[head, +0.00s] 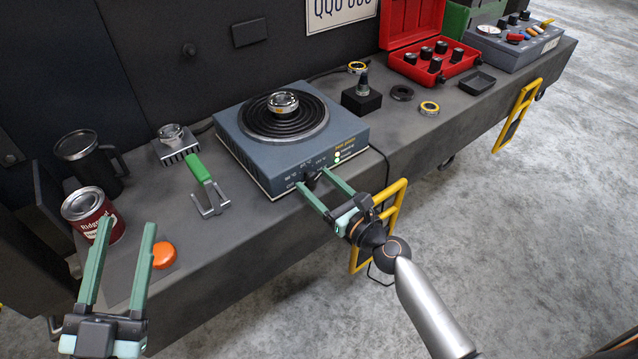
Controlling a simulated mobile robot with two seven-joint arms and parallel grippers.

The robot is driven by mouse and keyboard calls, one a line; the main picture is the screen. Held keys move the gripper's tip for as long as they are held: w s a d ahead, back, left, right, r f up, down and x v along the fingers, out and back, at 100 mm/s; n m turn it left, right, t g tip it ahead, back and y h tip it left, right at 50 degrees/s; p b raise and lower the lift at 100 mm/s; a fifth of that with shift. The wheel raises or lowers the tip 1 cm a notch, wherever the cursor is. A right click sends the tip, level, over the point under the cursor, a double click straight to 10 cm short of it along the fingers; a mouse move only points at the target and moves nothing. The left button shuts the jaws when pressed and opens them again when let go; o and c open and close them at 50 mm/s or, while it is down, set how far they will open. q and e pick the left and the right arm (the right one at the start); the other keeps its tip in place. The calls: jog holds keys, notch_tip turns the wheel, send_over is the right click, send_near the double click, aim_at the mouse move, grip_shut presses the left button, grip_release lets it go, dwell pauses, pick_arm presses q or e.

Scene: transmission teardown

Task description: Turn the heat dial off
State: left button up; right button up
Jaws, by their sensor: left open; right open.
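A blue-grey hot plate (256,177) stands on the bench with a round black coil top. A metal ring-shaped part (283,101) sits on the middle of the coil. The dark heat dial (310,177) is on the hot plate's front face, with temperature marks around it and small indicator lights to its right. My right gripper (322,180) is open, its two green fingers reaching to the front face on either side of the dial. Whether the fingers touch the dial cannot be told. My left gripper (122,232) is open and empty above the bench's front left.
A red can (89,212), black mug (92,163), orange cap (163,255) and green-handled tool (206,180) are at the left. A black block (361,102), rings and an open red case (424,66) are at the right. Yellow handles (390,208) project from the bench front.

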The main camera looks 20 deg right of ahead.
grip_shut()
dwell(0.4)
